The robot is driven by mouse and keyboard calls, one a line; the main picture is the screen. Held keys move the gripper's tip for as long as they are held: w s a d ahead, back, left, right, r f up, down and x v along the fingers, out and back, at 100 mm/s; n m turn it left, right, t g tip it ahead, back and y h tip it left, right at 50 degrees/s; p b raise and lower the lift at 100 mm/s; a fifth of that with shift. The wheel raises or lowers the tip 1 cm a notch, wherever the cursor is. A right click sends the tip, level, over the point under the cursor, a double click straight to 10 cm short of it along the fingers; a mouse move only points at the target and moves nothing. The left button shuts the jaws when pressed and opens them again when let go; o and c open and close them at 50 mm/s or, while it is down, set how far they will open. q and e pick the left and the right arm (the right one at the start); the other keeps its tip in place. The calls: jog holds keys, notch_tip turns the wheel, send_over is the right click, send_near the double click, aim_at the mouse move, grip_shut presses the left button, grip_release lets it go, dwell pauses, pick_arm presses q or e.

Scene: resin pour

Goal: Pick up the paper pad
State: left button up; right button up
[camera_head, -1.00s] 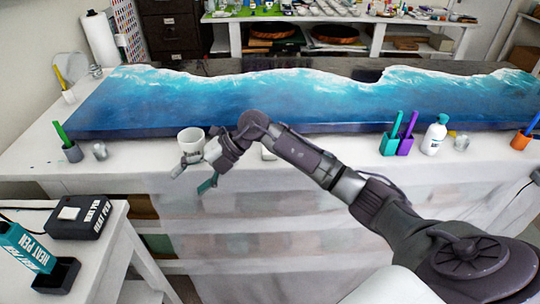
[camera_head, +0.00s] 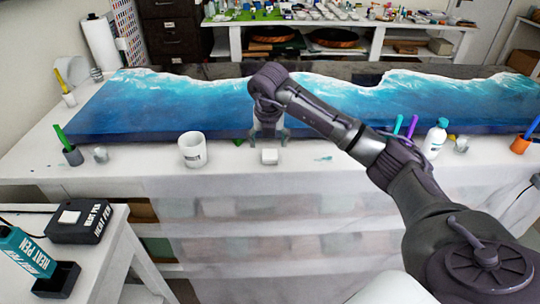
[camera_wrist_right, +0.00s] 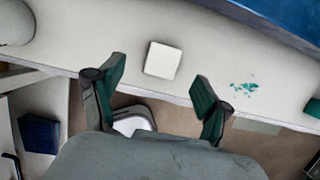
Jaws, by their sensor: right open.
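The paper pad is a small white square block (camera_head: 269,157) lying on the white table near its front edge, just right of the white mug. It also shows whole in the right wrist view (camera_wrist_right: 163,60). My right gripper (camera_head: 262,139) hangs pointing down just behind and above the pad in the head view. In the right wrist view the teal-padded fingers (camera_wrist_right: 158,80) are spread wide, with the pad ahead between their tips and nothing held. I cannot tell the exact height above the pad. My left gripper is not in view.
A white mug (camera_head: 193,150) stands close left of the pad. The blue resin slab (camera_head: 190,108) lies behind. Teal drops (camera_head: 323,158) mark the table to the right. Marker holders and a white bottle (camera_head: 434,138) stand farther right. The table front beside the pad is clear.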

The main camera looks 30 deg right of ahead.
aim_at(270, 153)
jog(key=x, duration=0.1)
jog(key=p+x, duration=0.1)
jog(key=x, duration=0.3)
jog(key=shift+s+d+p, duration=0.1)
jog(key=shift+s+p, duration=0.2)
jog(key=shift+p, duration=0.05)
jog(key=shift+w+f, duration=0.1)
jog(key=shift+f, duration=0.2)
jog(key=c, duration=0.8)
